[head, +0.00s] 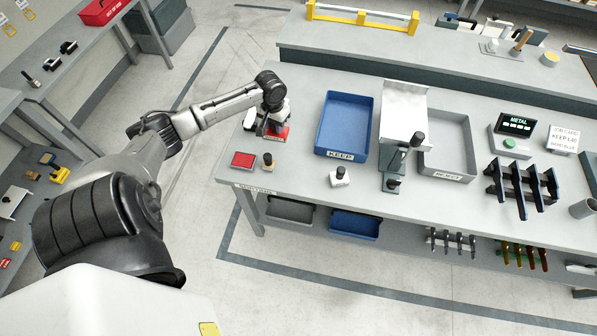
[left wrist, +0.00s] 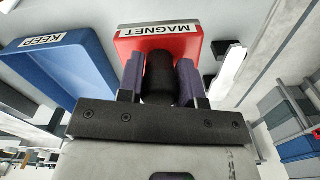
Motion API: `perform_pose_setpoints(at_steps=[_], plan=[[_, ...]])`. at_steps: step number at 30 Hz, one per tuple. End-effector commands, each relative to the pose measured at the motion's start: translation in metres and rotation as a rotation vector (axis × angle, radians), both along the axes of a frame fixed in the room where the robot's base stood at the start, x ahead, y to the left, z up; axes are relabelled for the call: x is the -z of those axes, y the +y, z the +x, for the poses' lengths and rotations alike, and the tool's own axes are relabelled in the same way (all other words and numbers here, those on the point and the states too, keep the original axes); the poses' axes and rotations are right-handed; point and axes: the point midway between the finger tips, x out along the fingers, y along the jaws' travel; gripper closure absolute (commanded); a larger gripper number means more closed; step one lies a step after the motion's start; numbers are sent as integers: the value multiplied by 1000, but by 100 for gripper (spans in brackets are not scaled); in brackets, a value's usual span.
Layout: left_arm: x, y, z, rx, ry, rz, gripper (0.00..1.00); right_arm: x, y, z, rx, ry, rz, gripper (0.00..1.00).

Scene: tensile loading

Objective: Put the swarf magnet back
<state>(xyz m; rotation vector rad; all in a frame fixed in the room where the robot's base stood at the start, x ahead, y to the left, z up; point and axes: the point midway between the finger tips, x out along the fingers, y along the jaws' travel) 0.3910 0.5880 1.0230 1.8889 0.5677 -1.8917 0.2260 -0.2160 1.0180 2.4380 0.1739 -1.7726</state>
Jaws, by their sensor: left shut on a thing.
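In the left wrist view the gripper (left wrist: 160,72) is shut on the dark round handle of the swarf magnet (left wrist: 159,84). In the head view the gripper hides most of the magnet. My right gripper is not in view.
The blue KEEP tray (head: 347,127) stands right of the gripper; it also shows in the left wrist view (left wrist: 62,75). A grey tray (head: 447,146) stands farther right.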

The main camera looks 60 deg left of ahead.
Motion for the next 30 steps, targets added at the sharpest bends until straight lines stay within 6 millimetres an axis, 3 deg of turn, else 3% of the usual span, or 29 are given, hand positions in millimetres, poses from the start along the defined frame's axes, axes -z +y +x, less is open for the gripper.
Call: perform_pose_setpoints(at_steps=[4,12,18,26,30], plan=[[12,-13,5,-4,-3,-4,89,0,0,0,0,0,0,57],[45,-67,22,-5,-3,-5,89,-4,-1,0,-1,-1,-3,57],[63,-94,30,-5,-2,-2,89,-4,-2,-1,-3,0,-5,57],[72,-104,33,-6,-1,0,89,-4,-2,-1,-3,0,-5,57],[90,-105,33,-8,0,-1,89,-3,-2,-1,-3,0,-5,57]])
